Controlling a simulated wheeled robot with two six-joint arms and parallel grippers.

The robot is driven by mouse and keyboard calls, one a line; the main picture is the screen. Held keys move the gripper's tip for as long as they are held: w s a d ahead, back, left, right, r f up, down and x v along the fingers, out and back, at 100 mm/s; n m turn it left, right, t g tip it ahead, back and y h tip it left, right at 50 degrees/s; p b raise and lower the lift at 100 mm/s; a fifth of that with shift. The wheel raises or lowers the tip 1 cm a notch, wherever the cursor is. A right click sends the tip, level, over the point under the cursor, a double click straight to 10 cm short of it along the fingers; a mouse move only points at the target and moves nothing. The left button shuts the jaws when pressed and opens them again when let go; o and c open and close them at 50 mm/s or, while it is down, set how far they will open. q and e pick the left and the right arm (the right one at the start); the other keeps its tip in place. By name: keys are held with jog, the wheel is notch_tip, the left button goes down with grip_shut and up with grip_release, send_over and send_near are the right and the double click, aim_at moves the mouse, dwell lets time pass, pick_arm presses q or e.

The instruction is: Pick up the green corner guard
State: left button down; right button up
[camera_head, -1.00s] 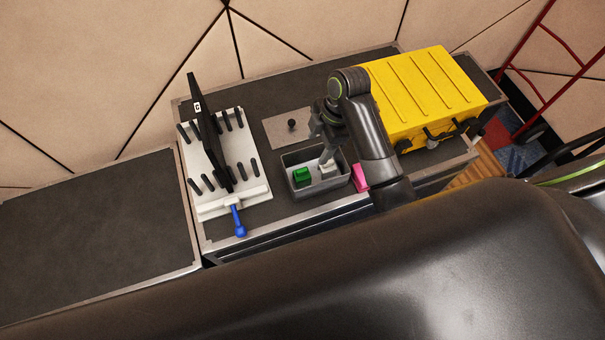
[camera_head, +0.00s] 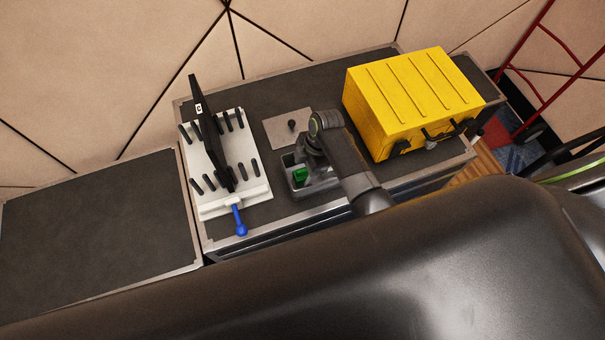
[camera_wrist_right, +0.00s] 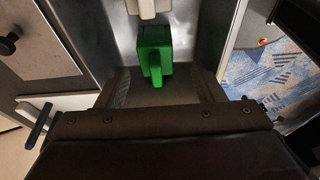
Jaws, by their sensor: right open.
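The green corner guard (camera_head: 299,175) lies in a small grey bin (camera_head: 300,193) on the dark-topped bench. In the right wrist view the guard (camera_wrist_right: 154,48) is just beyond my right gripper (camera_wrist_right: 163,88), roughly centred between its two spread fingers. My right gripper (camera_head: 306,166) is open and reaches down into the bin beside the guard. I cannot tell whether a finger touches the guard. My arm hides the right part of the bin. My left gripper is not in view.
A cream piece (camera_wrist_right: 148,8) lies beyond the guard in the bin. A grey plate with a black knob (camera_head: 291,125) is behind the bin. A white rack with black pegs (camera_head: 229,197) and a blue-handled tool (camera_head: 239,221) are left. A yellow case (camera_head: 415,95) stands right.

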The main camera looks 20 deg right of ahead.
aim_at(300, 175)
jog(key=shift+a+f, duration=0.15)
jog(key=shift+f, duration=0.4)
jog(key=shift+w+x, duration=0.1)
jog(key=shift+x, duration=0.85)
jog(key=shift+w+x, duration=0.15)
jog(key=shift+x, duration=0.85)
jog(key=c, duration=1.1)
jog(key=shift+o, duration=0.2)
